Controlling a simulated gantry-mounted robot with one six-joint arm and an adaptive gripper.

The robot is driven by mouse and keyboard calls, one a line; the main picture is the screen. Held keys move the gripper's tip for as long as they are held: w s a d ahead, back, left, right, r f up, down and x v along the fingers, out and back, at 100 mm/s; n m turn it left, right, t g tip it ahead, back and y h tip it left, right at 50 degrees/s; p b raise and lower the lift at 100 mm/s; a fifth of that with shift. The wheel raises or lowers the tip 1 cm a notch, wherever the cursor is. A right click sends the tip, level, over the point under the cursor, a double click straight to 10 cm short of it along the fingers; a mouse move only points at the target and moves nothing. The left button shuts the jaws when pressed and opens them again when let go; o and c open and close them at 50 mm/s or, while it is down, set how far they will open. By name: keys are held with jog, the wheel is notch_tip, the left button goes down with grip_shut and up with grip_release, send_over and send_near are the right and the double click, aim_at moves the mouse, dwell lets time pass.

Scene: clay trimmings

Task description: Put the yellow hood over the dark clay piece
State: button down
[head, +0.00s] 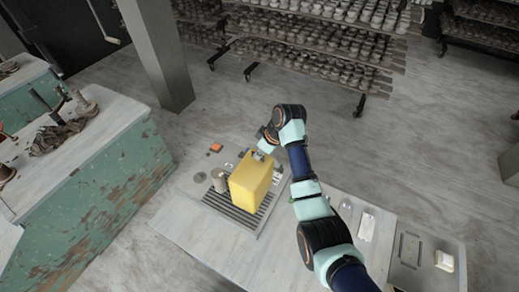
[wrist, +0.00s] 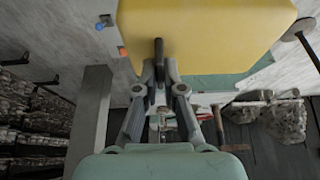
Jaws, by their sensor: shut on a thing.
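The yellow hood (head: 250,182) is a tall box shape, upright over the slatted grey tray (head: 236,212) on the table. Its top handle is held in my gripper (head: 263,152). In the wrist view, my gripper (wrist: 160,72) is shut on a dark upright tab of the hood (wrist: 205,30). I cannot tell whether the hood's lower edge touches the slats. A grey-brown cylindrical piece (head: 219,181) stands just left of the hood. I cannot tell if it is the dark clay piece; anything under or behind the hood is hidden.
A small orange block (head: 216,148) and a small grey item (head: 200,177) lie left of the hood. The pale table (head: 230,262) is clear in front. A green bench (head: 98,180) stands at left, pottery racks (head: 310,45) at the back.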

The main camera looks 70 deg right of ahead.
aim_at(270, 164)
notch_tip(270, 164, down, 14)
jog(key=b, duration=0.7)
jog(key=shift+r, duration=0.2)
jog(key=c, duration=1.2)
grip_release()
jog(key=v, duration=1.2)
jog(key=shift+a+r, duration=0.1)
